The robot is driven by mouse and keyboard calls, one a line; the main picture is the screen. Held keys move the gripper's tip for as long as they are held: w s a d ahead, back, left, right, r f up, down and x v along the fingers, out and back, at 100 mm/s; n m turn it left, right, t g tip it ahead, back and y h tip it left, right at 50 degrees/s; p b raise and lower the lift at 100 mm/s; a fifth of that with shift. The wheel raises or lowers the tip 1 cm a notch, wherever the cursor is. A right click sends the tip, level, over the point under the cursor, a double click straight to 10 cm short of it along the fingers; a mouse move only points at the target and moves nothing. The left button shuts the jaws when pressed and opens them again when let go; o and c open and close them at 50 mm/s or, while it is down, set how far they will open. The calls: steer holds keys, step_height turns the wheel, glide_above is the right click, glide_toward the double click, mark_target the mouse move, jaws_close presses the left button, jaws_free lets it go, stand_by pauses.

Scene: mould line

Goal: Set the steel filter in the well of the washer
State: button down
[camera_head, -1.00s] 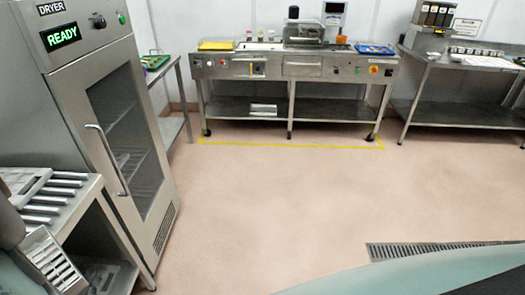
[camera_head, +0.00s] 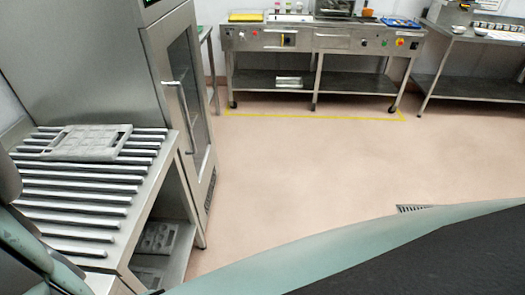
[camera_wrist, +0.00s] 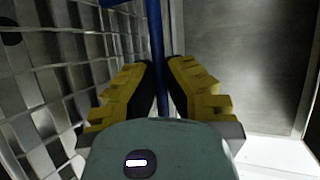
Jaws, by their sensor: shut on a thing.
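In the wrist view my gripper (camera_wrist: 162,92) has its yellow ridged fingers shut on an upright blue bar (camera_wrist: 155,30). A shiny metal lattice (camera_wrist: 55,75) fills the left of that view, close to the fingers. I cannot tell whether the bar or the lattice belongs to the steel filter. My gripper does not show in the head view. I cannot make out the washer or its well in either view.
A roller table (camera_head: 75,210) bears a grey mould tray (camera_head: 88,142) at left, beside a steel dryer cabinet (camera_head: 185,110). A steel machine bench (camera_head: 330,38) stands at the back, another table (camera_head: 470,50) at the right. The floor between is clear, with a drain grate (camera_head: 412,208).

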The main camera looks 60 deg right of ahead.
steer(key=f+b, duration=0.1)
steer(key=f, duration=0.2)
steer(key=f+b, duration=0.2)
steer(key=f, duration=0.1)
steer(key=shift+w+a, duration=0.1)
steer(key=shift+a, duration=0.1)
step_height(320, 180, down, 4)
steer(key=shift+f+b, duration=0.1)
steer(key=shift+b, duration=1)
steer(key=shift+f+b, duration=0.35)
steer(key=shift+b, duration=0.1)
steer(key=shift+f, duration=0.2)
steer(key=c, duration=1.1)
jaws_free()
steer(key=shift+c, duration=0.2)
